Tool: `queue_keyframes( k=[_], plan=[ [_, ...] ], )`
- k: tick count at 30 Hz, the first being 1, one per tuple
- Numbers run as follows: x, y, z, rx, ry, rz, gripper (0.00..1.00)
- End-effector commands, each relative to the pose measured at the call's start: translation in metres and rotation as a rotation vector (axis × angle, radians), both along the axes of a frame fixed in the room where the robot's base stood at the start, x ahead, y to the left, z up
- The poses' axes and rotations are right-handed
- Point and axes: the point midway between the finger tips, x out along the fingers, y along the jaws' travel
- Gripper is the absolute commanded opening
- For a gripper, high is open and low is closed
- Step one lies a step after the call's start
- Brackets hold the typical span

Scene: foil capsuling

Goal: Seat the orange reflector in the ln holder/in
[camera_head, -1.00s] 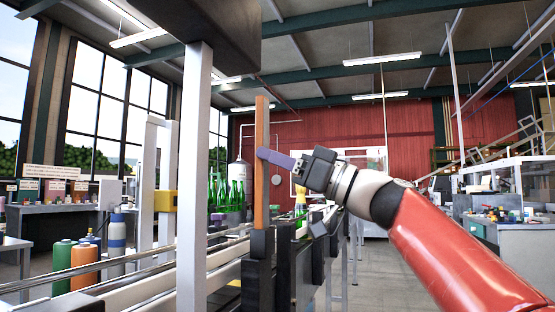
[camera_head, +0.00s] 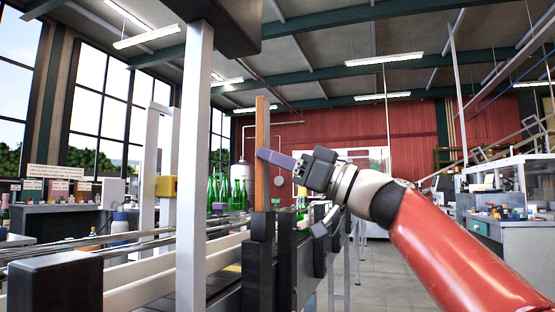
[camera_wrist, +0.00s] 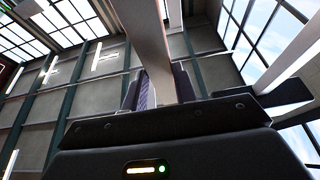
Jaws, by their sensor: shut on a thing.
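The orange reflector (camera_head: 262,145) is a tall, thin upright bar in the head view. My gripper (camera_head: 272,157) is shut on its upper half, with purple fingers coming from the right. The bar's lower end meets a dark block (camera_head: 262,226) on the line's rail, which looks like the holder. I cannot tell whether the bar's end is inside the block or behind it. In the wrist view, the bar (camera_wrist: 153,45) shows greyish-brown between the two fingers of my gripper (camera_wrist: 158,92). The holder is not visible there.
A white post (camera_head: 194,160) stands close, left of the bar. Conveyor rails (camera_head: 120,245) run along the left, with a black box (camera_head: 55,285) near the front. Green bottles (camera_head: 228,192) stand behind the bar. Open floor (camera_head: 375,275) lies right of the line.

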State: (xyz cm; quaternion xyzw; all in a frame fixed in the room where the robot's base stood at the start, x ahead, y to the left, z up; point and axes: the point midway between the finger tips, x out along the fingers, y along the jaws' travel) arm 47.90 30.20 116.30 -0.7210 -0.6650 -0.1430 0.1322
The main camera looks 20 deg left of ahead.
Motion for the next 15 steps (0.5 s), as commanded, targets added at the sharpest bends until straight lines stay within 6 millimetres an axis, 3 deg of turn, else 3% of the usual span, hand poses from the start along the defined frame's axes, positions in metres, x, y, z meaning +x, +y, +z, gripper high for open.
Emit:
queue_keyframes(
  k=[3,4,9,15],
  plan=[
    [-0.0002,0.0001,0.0004,0.0,0.0,0.0,0.05],
    [-0.0002,0.0001,0.0004,0.0,0.0,0.0,0.3],
    [-0.0002,0.0001,0.0004,0.0,0.0,0.0,0.52],
    [-0.0001,0.0,0.0003,0.0,0.0,0.0,0.54]
  ],
)
